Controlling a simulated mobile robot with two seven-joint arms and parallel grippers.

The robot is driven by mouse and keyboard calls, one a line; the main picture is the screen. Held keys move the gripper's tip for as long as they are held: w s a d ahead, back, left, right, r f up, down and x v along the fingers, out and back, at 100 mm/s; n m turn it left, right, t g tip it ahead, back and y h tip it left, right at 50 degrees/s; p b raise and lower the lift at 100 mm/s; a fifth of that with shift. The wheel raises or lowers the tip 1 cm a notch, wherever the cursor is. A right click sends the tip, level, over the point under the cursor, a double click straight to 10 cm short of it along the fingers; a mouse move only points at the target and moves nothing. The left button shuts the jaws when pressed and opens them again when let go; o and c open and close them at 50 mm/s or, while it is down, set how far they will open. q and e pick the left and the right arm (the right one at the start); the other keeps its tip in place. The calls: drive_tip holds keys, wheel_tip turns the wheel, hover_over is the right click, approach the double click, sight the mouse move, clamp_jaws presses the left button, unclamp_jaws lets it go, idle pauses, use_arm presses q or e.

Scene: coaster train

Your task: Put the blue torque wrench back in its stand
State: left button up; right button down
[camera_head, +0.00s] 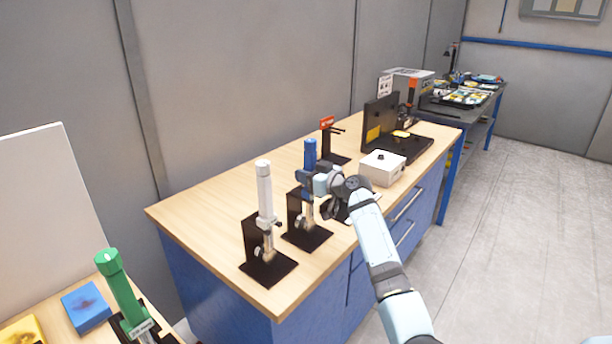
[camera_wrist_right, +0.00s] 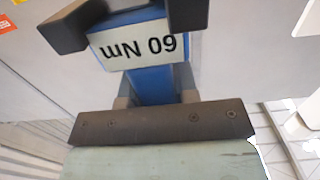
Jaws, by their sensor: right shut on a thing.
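The blue torque wrench (camera_head: 310,152) is upright at the middle black stand (camera_head: 306,236) on the wooden-topped bench. My right gripper (camera_head: 312,184) is shut on its blue handle from the right. In the right wrist view the blue wrench (camera_wrist_right: 152,84) with a "60 Nm" label lies between the fingers of my right gripper (camera_wrist_right: 128,22). The wrench's lower silver part shows in front of the stand's back plate. I cannot tell whether its lower end is seated in the stand or just above it. My left gripper is out of view.
A white-handled wrench (camera_head: 264,190) stands in a black stand close on the left. A red-marked black stand (camera_head: 336,148) is behind. A white box (camera_head: 382,167) sits to the right. A green wrench (camera_head: 118,285) is at the near left. Bare bench (camera_head: 200,220) lies at the left.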

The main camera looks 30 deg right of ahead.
drive_tip(key=c, duration=0.8)
unclamp_jaws()
drive_tip(key=shift+f, duration=0.15)
use_arm(q)
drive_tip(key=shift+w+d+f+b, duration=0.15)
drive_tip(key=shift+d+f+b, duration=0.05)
drive_tip(key=shift+b, duration=0.6)
use_arm(e)
drive_tip(key=v, duration=1.4)
drive_tip(key=shift+r, duration=0.25)
drive_tip(key=shift+f, duration=0.1)
